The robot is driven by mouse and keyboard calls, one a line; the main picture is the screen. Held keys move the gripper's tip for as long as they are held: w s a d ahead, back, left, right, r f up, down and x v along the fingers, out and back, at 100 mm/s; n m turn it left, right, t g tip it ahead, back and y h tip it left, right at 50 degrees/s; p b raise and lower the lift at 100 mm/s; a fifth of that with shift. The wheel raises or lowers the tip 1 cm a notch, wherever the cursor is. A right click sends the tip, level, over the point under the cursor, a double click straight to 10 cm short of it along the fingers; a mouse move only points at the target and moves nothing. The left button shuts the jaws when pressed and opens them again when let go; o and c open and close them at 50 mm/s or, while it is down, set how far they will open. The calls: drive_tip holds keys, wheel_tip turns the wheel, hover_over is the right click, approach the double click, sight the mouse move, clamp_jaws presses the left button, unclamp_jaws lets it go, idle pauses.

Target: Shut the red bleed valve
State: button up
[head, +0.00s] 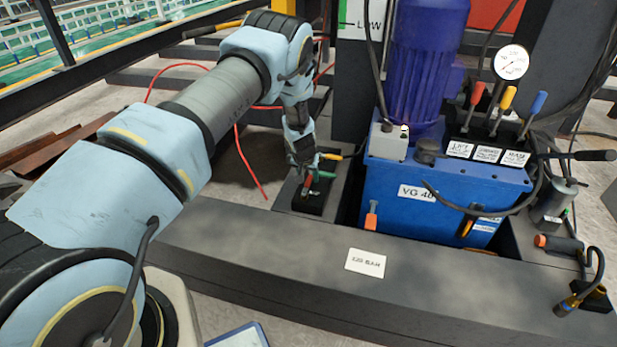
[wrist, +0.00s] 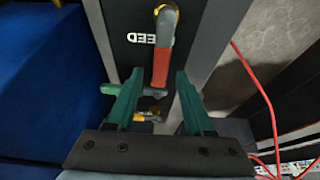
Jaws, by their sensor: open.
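The red bleed valve lever (wrist: 162,66) shows in the wrist view, running down from a brass valve body (wrist: 170,12) on a dark block with a partly hidden label ending in "EED" (wrist: 142,38). My gripper (wrist: 159,76) is open, with its two green fingers on either side of the lever's lower end; a gap shows on both sides. I cannot tell whether the fingertips are level with it in depth. In the head view my gripper (head: 304,172) points down over the black valve block (head: 306,201), and the lever is mostly hidden there.
A green handle (wrist: 108,89) and a yellow one (wrist: 150,113) sit close to the left finger. The blue power unit (head: 400,185) stands just right of my gripper. A red hose (head: 245,165) hangs on the left. The dark beam (head: 290,260) runs in front.

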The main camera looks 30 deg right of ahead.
drive_tip(key=shift+c, duration=0.3)
clamp_jaws()
idle(1.1)
